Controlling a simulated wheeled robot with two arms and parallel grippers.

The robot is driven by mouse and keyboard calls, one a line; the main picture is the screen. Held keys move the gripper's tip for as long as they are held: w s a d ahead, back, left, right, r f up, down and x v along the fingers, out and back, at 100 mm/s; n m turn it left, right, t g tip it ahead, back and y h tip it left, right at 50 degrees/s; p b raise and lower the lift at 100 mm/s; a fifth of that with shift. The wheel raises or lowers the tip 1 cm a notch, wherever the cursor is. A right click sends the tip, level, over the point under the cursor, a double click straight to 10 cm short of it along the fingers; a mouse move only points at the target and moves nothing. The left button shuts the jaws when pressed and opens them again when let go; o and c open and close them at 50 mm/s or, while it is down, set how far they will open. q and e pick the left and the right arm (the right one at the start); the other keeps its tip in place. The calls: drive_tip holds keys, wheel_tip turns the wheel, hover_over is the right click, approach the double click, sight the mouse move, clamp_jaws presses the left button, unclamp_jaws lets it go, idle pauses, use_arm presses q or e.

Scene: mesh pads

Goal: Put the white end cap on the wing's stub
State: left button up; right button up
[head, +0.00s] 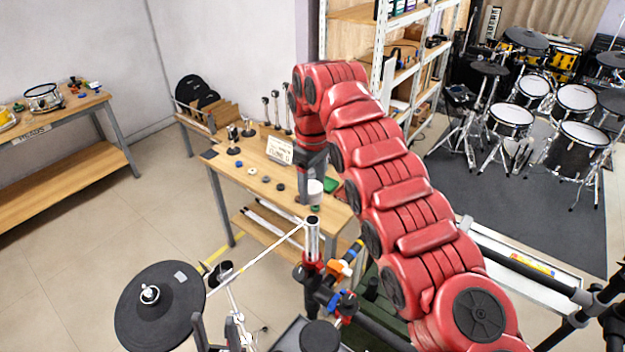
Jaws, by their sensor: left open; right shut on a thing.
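The white end cap (315,192) is a short white cylinder. My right gripper (312,181) is shut on it and points down, with the red arm arching in from the right. They show over the front right part of the wooden table (232,168). The wing's stub looks to be the upright silver tube (313,238) below the cap in the picture, rising from a dark and red clamp (311,270). The cap is apart from the tube, whose top is bare. My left gripper is not in view.
Several small dark and green discs (266,179) lie on the table, with a white sign (279,150) and microphones behind. A black cymbal pad (160,305) stands at the lower left. A drum kit (575,100) and shelves (395,70) stand behind. The left floor is mostly clear.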

sight(313, 220)
drive_tip(key=shift+w+f, duration=0.1)
drive_tip(key=shift+s+f+b, duration=0.1)
drive_tip(key=shift+s+b, duration=0.1)
drive_tip(key=shift+b, duration=0.35)
wheel_tip(313, 220, down, 3)
drive_tip(key=b, duration=0.2)
drive_tip(key=shift+w+d+f+b, duration=0.1)
drive_tip(key=shift+w+f+b, duration=0.05)
drive_tip(key=shift+b, duration=0.25)
wheel_tip(313, 220, down, 6)
drive_tip(key=b, duration=0.5)
drive_tip(key=shift+f, duration=0.1)
drive_tip(key=o, duration=1.4)
